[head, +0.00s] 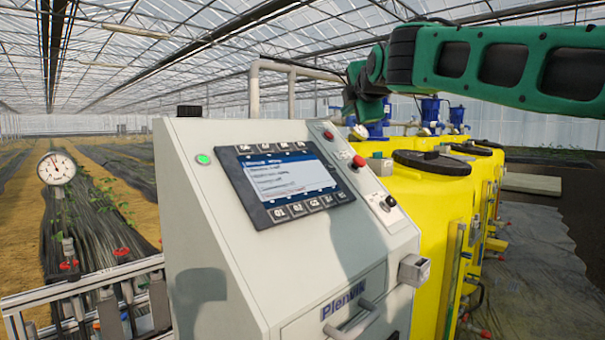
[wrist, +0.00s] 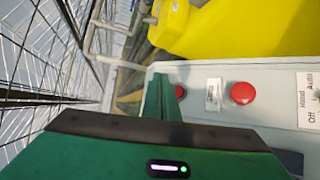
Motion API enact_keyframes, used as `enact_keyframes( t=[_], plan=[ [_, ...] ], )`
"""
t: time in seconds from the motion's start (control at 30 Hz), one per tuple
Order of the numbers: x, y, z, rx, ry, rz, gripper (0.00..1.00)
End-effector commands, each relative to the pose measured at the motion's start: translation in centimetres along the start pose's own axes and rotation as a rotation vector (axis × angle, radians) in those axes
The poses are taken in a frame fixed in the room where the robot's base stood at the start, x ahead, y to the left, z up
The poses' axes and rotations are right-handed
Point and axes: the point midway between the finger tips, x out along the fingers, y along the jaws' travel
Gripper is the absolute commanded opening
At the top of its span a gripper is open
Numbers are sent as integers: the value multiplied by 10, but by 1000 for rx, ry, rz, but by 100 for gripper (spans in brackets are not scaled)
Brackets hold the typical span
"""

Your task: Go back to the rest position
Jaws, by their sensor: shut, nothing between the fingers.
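My gripper (wrist: 163,98) is shut and empty. In the wrist view its green finger points up the picture, over the edge of the grey panel beside a red button that it partly hides. In the head view my green arm comes in from the upper right, and the gripper (head: 352,108) hangs at its left end above the right side of the control cabinet (head: 215,235). The fingertips are hard to make out there.
The cabinet has a lit display (head: 290,180), a green lamp (head: 203,159), red buttons (head: 358,161) and a selector switch (head: 388,202). Yellow tanks (head: 430,210) with black lids stand close behind on the right. A pressure gauge (head: 57,168) stands left. Open air surrounds the arm above.

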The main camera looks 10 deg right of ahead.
Motion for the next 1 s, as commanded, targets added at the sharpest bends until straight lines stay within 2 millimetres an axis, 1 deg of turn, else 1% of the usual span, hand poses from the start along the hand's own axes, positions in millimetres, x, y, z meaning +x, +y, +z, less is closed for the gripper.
enact_keyframes(
  t=[0.07,0.17,0.27,0.3,0.37,0.4,0.47,0.5,0.57,0.6,0.67,0.7,0.77,0.8,0.87,0.9,0.97,1.0],
  plan=[
    [0,-6,3,15,-3,-12,0],
    [-2,-28,14,73,-16,-57,0],
    [-7,-67,32,179,-42,-135,0],
    [-10,-85,40,233,-57,-171,0],
    [-16,-115,52,316,-84,-228,0],
    [-22,-135,59,372,-103,-265,0],
    [-30,-164,69,455,-136,-318,0],
    [-36,-183,75,512,-159,-352,0],
    [-47,-211,84,595,-197,-402,0],
    [-55,-230,89,652,-224,-434,0],
    [-68,-259,96,736,-268,-482,0],
    [-77,-277,101,793,-300,-513,0],
    [-91,-305,106,878,-349,-557,0],
    [-102,-323,109,935,-386,-585,0],
    [-118,-350,113,1019,-440,-626,0],
    [-130,-368,114,1075,-480,-653,0],
    [-148,-394,115,1158,-540,-691,0],
    [-160,-411,116,1214,-583,-715,0]
  ],
)
